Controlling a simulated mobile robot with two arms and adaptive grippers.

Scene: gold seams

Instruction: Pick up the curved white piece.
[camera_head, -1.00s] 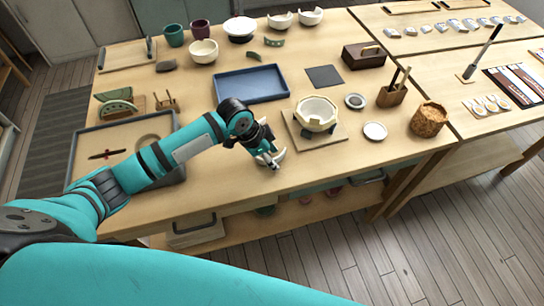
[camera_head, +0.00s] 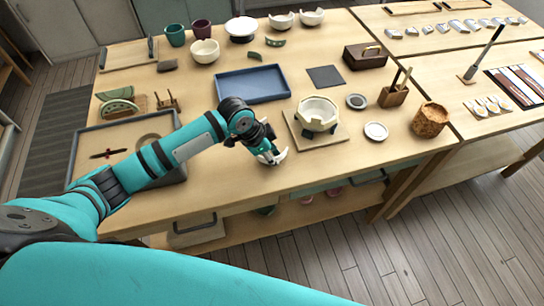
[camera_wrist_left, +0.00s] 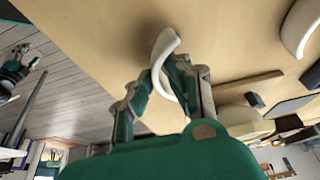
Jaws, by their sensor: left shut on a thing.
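The curved white piece (camera_wrist_left: 163,62) is between the fingers of my left gripper (camera_wrist_left: 182,82) in the left wrist view. The fingers are shut on it, with one end of the piece sticking out past the fingertips. In the head view the left gripper (camera_head: 268,154) is near the table's front edge, in front of the blue tray. The piece (camera_head: 278,157) shows there only as a small pale shape, partly hidden by the gripper. I cannot tell how far it is above the wood.
A broken white bowl (camera_head: 318,112) stands on a square board (camera_head: 337,137) just right of the gripper. The blue tray (camera_head: 281,98) lies behind it. A grey-rimmed tray (camera_head: 73,158) lies left, under my arm. A small white dish (camera_head: 376,131) is farther right.

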